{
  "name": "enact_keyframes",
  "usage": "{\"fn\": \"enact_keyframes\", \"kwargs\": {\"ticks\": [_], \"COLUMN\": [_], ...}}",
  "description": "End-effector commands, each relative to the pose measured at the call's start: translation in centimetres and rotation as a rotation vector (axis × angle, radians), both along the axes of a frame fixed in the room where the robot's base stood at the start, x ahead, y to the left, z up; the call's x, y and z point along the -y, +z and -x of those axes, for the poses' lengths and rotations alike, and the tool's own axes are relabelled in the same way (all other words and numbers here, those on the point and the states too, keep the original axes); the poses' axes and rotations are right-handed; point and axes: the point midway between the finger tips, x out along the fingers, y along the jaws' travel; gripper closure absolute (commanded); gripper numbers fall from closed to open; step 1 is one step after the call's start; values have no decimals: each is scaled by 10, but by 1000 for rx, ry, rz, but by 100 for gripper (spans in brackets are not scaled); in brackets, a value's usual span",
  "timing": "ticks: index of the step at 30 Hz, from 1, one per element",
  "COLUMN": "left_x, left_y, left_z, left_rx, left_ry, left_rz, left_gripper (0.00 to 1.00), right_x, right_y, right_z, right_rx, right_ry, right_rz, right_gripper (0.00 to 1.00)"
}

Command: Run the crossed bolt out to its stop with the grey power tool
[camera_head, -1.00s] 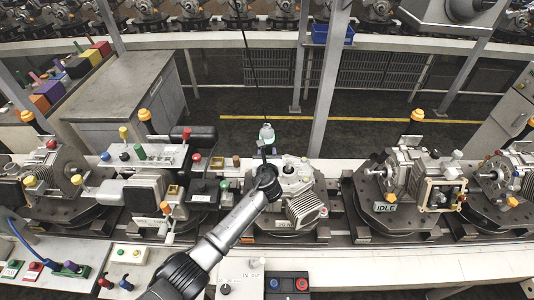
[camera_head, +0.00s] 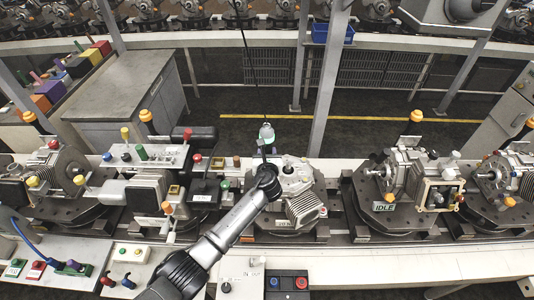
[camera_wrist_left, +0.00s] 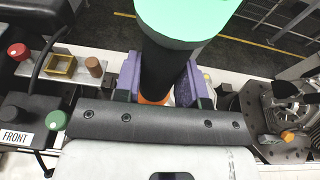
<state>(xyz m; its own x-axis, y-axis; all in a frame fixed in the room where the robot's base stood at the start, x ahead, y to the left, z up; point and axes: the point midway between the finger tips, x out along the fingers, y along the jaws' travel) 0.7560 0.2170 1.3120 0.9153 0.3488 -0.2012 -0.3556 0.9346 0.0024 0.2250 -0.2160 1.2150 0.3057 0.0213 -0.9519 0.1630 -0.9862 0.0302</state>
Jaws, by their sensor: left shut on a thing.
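My left gripper (camera_head: 265,158) is shut on an upright power tool (camera_head: 267,134) at the centre of the head view. In the left wrist view the tool (camera_wrist_left: 165,65) has a pale green top, a black body and an orange ring low down, between purple-grey finger pads (camera_wrist_left: 163,85). The tool's lower end is hidden by the gripper. The arm reaches over the front of the centre fixture (camera_head: 290,235), which carries a grey finned unit (camera_head: 306,208). I cannot make out a crossed bolt or whether the tool touches anything. My right gripper is not in view.
A fixture marked IDLE (camera_head: 384,207) stands to the right. Left of the tool are a control panel with coloured knobs (camera_head: 155,153) and a black block marked FRONT (camera_wrist_left: 22,125). A switch box with a red button (camera_head: 301,283) sits in front.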

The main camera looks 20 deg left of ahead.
Motion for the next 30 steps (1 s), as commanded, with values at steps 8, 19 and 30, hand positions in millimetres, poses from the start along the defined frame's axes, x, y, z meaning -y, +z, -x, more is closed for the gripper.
{"fn": "enact_keyframes", "kwargs": {"ticks": [8, 19, 30], "left_x": [0, 0, 0], "left_y": [18, 38, 56], "left_z": [-1, -1, -1], "left_rx": [6, 7, 8], "left_ry": [-1, -2, -1], "left_rz": [0, 0, -1], "left_gripper": [100, 100, 100], "right_x": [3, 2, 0], "right_y": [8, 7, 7], "right_z": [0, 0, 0], "right_rx": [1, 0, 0], "right_ry": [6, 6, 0], "right_rz": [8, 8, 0], "right_gripper": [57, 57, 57]}}
